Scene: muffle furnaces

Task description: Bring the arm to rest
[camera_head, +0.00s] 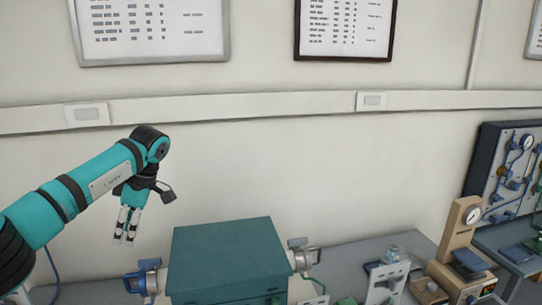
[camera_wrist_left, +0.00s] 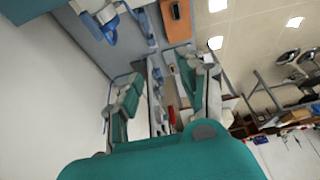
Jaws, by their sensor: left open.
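My left arm comes in from the left in the head view, teal with black joints, bent at a raised elbow. My left gripper (camera_head: 126,236) hangs from it, fingers pointing down, in front of the pale wall and to the left of the teal box. In the left wrist view the two fingers of my left gripper (camera_wrist_left: 160,80) stand apart, and I see nothing held between them. My right gripper is in neither view.
A teal box (camera_head: 228,250) with metal end fittings stands on the grey bench (camera_head: 345,257). A beige device with a gauge (camera_head: 462,235) and a dark gauge panel (camera_head: 502,165) stand at right. Framed charts hang above. The wall area above the box is clear.

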